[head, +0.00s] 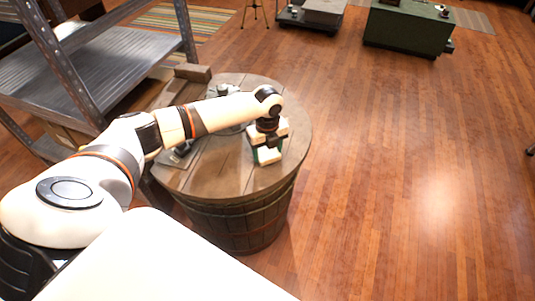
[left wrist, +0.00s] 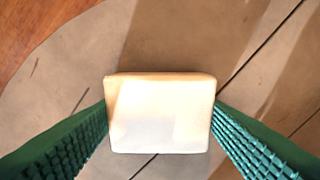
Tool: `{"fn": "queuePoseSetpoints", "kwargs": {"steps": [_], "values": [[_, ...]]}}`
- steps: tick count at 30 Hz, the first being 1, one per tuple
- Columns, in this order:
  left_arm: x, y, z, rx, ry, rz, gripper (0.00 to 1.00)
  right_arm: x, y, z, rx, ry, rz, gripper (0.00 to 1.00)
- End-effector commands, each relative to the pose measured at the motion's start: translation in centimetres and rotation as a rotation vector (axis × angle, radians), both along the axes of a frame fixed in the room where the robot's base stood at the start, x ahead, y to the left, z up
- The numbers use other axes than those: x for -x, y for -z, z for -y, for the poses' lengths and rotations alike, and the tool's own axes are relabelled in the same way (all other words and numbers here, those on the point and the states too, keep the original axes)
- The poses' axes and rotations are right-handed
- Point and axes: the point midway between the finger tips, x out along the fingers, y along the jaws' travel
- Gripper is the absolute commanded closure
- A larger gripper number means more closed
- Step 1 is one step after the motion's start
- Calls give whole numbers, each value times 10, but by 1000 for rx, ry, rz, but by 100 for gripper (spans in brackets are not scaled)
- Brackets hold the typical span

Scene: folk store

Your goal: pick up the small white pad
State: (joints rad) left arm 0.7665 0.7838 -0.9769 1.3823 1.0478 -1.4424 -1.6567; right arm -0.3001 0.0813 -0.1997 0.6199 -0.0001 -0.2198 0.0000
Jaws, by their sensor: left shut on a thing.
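The small white pad (left wrist: 160,115) is a rounded, off-white block in the middle of the left wrist view. The green ridged fingers of my left gripper (left wrist: 160,130) touch it on its left and right sides and are shut on it. In the head view my left gripper (head: 268,150) points down over the right part of a wooden barrel top (head: 215,178), with the white pad (head: 268,156) low between its fingers. Whether the pad touches the wood or is lifted I cannot tell. My right gripper does not show.
A metal shelf (head: 90,75) stands at the left.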

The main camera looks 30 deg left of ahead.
Motion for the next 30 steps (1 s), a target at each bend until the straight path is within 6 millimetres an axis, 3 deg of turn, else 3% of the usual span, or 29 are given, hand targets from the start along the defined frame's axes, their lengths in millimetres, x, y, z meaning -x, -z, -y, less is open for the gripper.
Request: {"fn": "queuePoseSetpoints", "kwargs": {"steps": [8,15,21,30], "values": [[-1,-15,0,1,1,3,62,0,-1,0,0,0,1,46],[-1,-63,0,1,0,4,62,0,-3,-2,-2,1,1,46],[-1,-93,0,1,0,2,62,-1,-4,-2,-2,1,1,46],[0,-101,0,1,-1,-1,62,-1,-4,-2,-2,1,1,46]]}}
